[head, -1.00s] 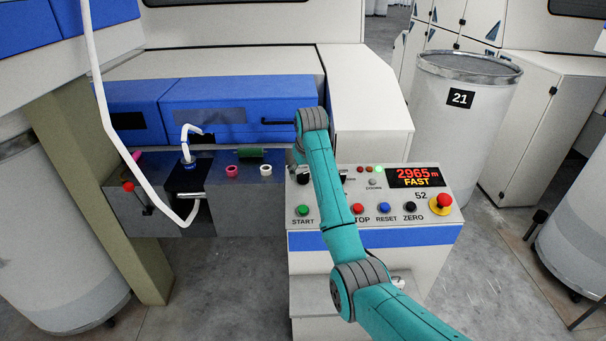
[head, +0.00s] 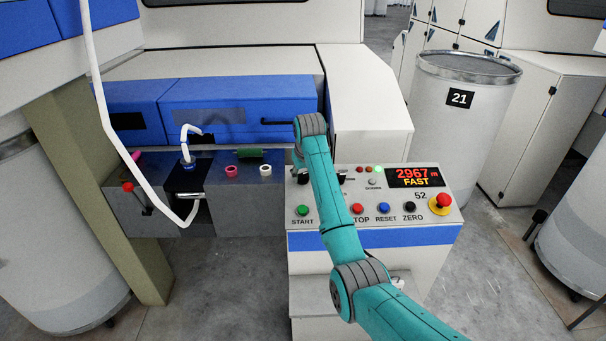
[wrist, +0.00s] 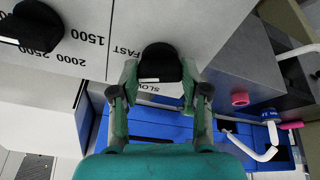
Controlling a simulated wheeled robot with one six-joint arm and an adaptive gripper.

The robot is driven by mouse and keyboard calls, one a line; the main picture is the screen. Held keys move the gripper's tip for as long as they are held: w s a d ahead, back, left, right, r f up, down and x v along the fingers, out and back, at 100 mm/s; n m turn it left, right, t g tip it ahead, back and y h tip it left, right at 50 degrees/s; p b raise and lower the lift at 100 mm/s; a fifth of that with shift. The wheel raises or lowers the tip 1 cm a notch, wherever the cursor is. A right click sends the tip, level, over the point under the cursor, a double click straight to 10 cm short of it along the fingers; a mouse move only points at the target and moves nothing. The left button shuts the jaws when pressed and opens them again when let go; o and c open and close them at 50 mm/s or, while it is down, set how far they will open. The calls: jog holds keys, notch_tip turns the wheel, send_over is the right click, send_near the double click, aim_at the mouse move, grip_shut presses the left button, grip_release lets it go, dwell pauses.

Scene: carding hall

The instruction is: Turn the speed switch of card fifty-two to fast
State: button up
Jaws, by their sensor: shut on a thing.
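The control panel (head: 375,213) of card fifty-two carries the number 52. Its display (head: 414,177) reads 2967 m and FAST in the head view. The speed switch (wrist: 161,62) is a black knob with a white mark, with FAST and SLOW lettering beside it in the wrist view. My gripper (wrist: 159,77) is shut on this knob, one finger on each side. The mark lies at the knob's lower left in that view, near the partly hidden SLOW label. In the head view my arm covers much of the gripper and part of the panel.
A second black knob (wrist: 35,26) has a number scale beside it. START (head: 303,210), red stop (head: 358,208), RESET (head: 383,208) and ZERO (head: 410,207) buttons line the panel front. A red emergency button (head: 443,201) stands at right. Can 21 (head: 462,120) stands behind.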

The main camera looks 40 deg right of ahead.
jog(key=m, duration=0.4)
jog(key=shift+m+h, duration=0.3)
jog(key=shift+m, duration=0.1)
jog(key=o, duration=1.1)
jog(key=shift+o, duration=0.2)
jog(key=shift+r, duration=0.1)
jog(key=v, duration=1.1)
jog(key=shift+a+r, duration=0.2)
jog(key=shift+r, duration=0.2)
